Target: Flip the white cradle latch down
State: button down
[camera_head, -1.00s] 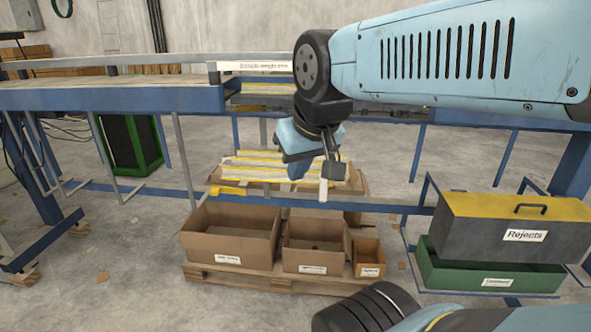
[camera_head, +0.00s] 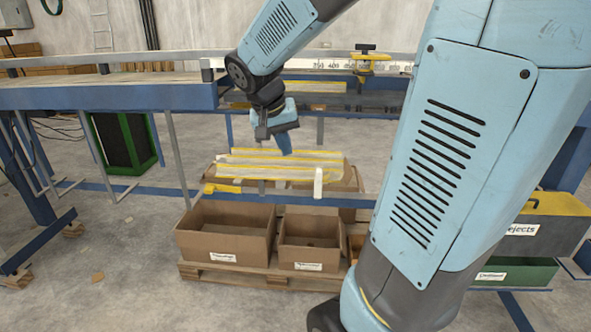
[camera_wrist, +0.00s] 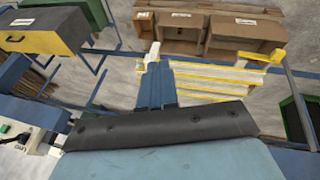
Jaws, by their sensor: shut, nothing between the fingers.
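The white latch (camera_head: 318,183) stands upright at the front right of the cradle, which holds several yellow-edged white strips (camera_head: 275,165). In the wrist view, a white upright piece (camera_wrist: 153,54) at the left end of the strips looks like the same latch. My gripper (camera_head: 287,152) is shut and empty, pointing down above the back of the strips, left of the latch and apart from it in the head view. In the wrist view, my blue fingers (camera_wrist: 155,85) point towards the white piece; whether they touch it cannot be told.
A yellow handle (camera_head: 222,188) lies at the cradle's left front. Open cardboard boxes (camera_head: 225,235) stand on a pallet below. A blue rail (camera_head: 345,201) runs along the front. The bench (camera_head: 110,95) is behind. The Rejects bin (camera_wrist: 45,40) is partly hidden by my arm in the head view.

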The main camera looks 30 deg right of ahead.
jog(key=w+d+f+m+h, duration=0.1)
jog(key=w+f, duration=0.2)
jog(key=w, duration=0.3)
jog(key=w+d+f+m+g+h, duration=0.1)
jog(key=w+d+f+m+h, duration=0.1)
jog(key=w+f, duration=0.2)
jog(key=shift+w, duration=1.05)
jog(key=shift+f, duration=0.15)
jog(key=s+d+f, duration=0.1)
jog(key=d+f, duration=0.7)
jog(key=d, duration=0.1)
jog(key=shift+s+d, duration=0.15)
jog(key=shift+s, duration=0.25)
